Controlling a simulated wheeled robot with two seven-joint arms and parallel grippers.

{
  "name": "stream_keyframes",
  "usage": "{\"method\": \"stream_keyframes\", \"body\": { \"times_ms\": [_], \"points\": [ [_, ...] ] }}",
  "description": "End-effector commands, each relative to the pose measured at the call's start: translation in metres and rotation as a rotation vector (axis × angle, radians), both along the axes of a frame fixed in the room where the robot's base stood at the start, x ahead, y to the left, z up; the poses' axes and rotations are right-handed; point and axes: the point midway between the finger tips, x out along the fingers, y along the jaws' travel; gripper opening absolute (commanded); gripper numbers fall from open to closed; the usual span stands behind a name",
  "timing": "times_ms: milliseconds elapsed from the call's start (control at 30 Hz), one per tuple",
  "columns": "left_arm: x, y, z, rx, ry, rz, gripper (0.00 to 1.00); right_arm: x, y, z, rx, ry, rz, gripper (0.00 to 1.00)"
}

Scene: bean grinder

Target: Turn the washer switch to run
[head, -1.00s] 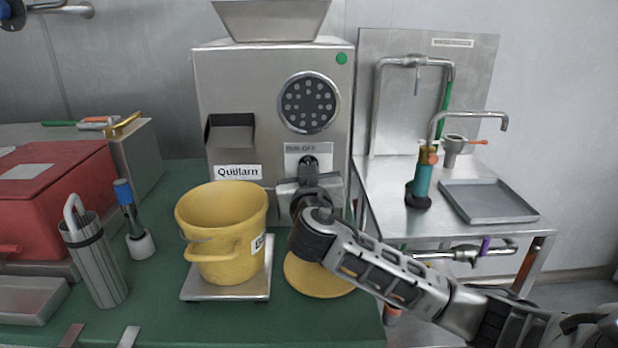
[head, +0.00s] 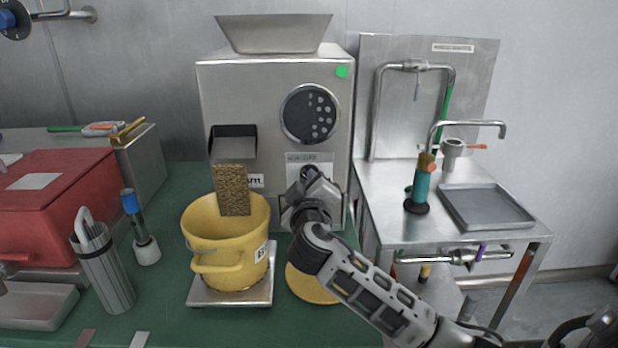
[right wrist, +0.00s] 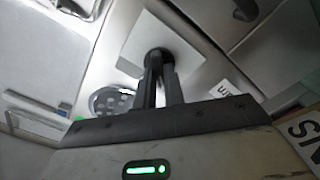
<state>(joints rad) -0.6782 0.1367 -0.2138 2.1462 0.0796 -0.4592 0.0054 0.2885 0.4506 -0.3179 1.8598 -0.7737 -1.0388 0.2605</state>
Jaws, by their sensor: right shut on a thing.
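The grey metal machine (head: 235,90) stands on the green counter, with a switch plate (head: 300,158) marked RUN and OFF low on its front. The dark switch knob (right wrist: 158,54) shows in the right wrist view between my fingers, in front of its pale plate (right wrist: 138,42). My right gripper (head: 309,178) is shut on the knob and hides most of it in the head view; its fingers also show in the right wrist view (right wrist: 160,78). A green lamp (head: 342,71) is lit at the machine's upper right. My left gripper is not in view.
Brown grains (head: 233,188) pour from the chute (head: 233,140) into a yellow bucket (head: 225,262) on a metal scale (head: 250,290). A yellow disc (head: 318,292) lies beneath my right arm. A steel sink table (head: 400,225) stands at the right, a red box (head: 60,210) at the left.

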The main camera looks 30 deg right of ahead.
Motion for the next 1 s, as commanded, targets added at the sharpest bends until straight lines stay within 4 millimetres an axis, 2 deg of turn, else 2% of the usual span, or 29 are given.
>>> {"method": "stream_keyframes", "body": {
  "times_ms": [567, 600, 667, 1000],
  "points": [
    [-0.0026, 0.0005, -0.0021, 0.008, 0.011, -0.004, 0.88, -0.0003, 0.0001, -0.0013, -0.032, 0.021, 0.000, 0.00],
    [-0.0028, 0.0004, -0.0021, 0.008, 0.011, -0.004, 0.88, -0.0003, 0.0001, -0.0013, -0.032, 0.021, 0.000, 0.16],
    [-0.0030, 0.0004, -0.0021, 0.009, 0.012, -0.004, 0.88, -0.0003, 0.0001, -0.0013, -0.032, 0.021, 0.000, 0.33],
    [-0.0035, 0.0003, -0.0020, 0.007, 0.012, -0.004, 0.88, -0.0022, 0.0017, -0.0009, -0.029, 0.019, 0.001, 0.33]
  ]
}}
